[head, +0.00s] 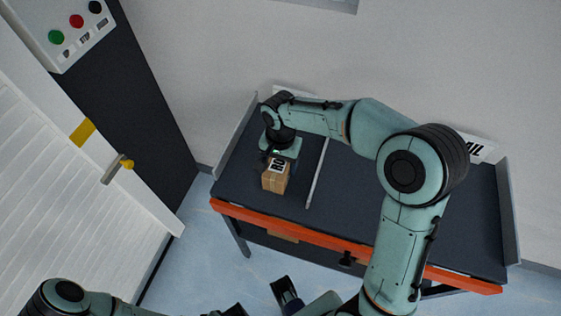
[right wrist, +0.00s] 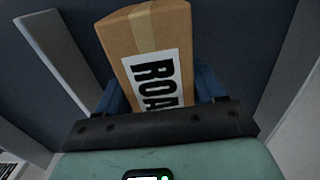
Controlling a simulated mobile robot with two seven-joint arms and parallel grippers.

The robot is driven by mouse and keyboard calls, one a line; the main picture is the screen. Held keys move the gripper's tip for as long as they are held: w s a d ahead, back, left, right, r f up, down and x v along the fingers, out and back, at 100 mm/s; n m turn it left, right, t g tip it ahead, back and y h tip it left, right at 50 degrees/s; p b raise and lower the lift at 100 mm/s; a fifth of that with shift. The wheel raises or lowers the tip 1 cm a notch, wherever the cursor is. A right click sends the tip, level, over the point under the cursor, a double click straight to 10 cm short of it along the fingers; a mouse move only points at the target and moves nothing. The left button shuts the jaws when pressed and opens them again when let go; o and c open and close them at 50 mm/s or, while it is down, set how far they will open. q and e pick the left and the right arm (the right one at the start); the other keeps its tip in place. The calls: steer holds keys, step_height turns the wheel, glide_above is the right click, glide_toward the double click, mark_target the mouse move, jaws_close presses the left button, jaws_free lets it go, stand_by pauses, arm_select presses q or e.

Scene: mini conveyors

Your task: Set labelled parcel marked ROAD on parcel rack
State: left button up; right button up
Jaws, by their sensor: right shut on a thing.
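The labelled parcel (head: 275,182) is a brown cardboard box with a tape strip and a white label. In the right wrist view the parcel (right wrist: 160,45) shows the label reading "ROA", its end hidden by the gripper. My right gripper (head: 279,157) is shut on it, with blue fingers on both sides. The parcel rack (head: 235,170) is a dark-topped table with an orange front edge and a thin grey divider. The parcel is over its left compartment; I cannot tell whether it touches the surface. My left arm shows only partly at the bottom edge; its jaws are unclear.
A white sign ending in "IL" (head: 479,150) stands behind the right compartment. Another sign (head: 292,91) behind the left is mostly covered by my arm. Grey side walls bound the rack. A white shutter (head: 75,160) and a button panel (head: 70,28) are at left.

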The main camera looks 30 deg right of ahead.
steer(key=shift+f, duration=0.15)
steer(key=o, duration=1.3)
steer(key=shift+r, duration=0.2)
steer(key=shift+r, duration=0.3)
step_height(320, 180, up, 12)
steer(key=shift+f+p, duration=0.25)
steer(key=shift+p, duration=0.7)
